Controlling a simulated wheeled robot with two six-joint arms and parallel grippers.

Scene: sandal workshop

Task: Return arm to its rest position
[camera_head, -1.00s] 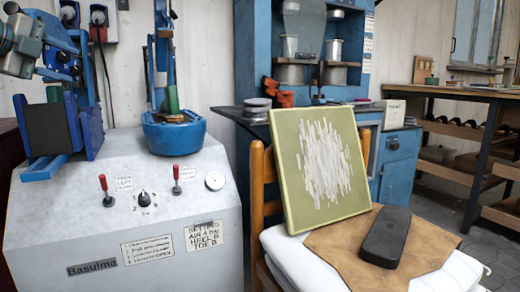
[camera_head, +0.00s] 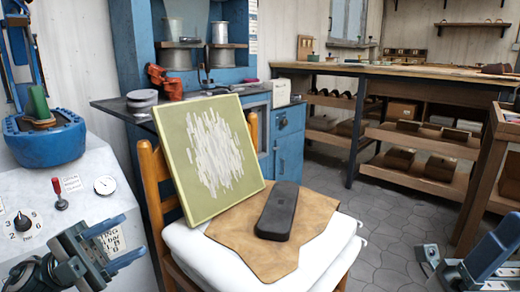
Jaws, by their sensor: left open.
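My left gripper (camera_head: 118,243) is at the lower left of the head view. Its two blue fingers are spread apart with nothing between them. It is in front of the pale machine console (camera_head: 140,205) and left of the chair. Part of my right gripper (camera_head: 478,262) shows at the lower right, above the floor. One blue finger is plain, and the picture edge cuts off the rest. I cannot tell how far it is open.
A wooden chair (camera_head: 152,185) stands in the middle with a green-framed panel (camera_head: 180,165), a brown leather piece (camera_head: 325,218) and a black sole-shaped block (camera_head: 277,210). A blue press head (camera_head: 45,145) is at left. A workbench (camera_head: 400,70) is behind; the grey floor (camera_head: 385,220) is open at right.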

